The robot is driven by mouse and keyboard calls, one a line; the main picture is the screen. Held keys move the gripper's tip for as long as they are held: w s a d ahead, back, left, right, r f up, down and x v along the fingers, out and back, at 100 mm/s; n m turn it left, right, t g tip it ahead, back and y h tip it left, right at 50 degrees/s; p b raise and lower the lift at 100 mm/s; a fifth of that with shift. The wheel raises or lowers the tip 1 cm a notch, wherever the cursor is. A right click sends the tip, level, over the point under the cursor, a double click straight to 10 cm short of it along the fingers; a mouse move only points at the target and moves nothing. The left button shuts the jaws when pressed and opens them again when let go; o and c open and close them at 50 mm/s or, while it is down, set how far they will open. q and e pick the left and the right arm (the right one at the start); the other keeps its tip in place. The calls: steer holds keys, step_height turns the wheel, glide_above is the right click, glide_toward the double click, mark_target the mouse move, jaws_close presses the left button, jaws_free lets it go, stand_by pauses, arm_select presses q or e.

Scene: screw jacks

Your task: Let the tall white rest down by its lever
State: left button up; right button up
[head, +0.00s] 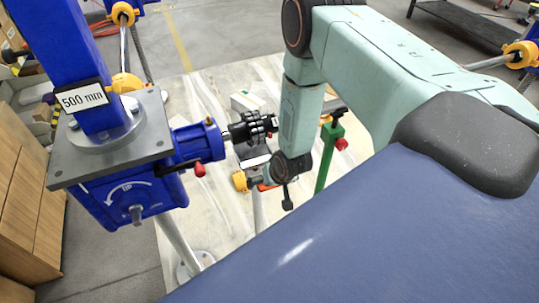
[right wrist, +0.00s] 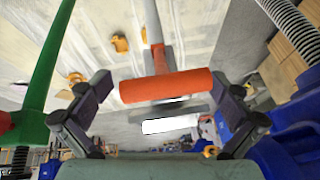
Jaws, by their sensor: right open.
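The right wrist view shows my right gripper (right wrist: 163,83), its two dark fingers wide apart. An orange-red cylindrical grip (right wrist: 165,88) lies crosswise between the fingertips, with a gap at each end. Its grey bar (right wrist: 153,25) runs to the top of the view. I cannot tell whether this is the white rest's lever. In the head view a bit of orange (head: 267,187) shows below my right wrist, where the arm hides much. The tall white rest cannot be clearly made out. My left gripper is not in view.
A blue jack labelled 500 mm (head: 125,200) stands at the left, its side shaft ending at a black ridged part (head: 250,127). A green post (head: 326,158) with a red knob stands right of my wrist.

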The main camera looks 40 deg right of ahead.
steer(key=v, duration=1.2)
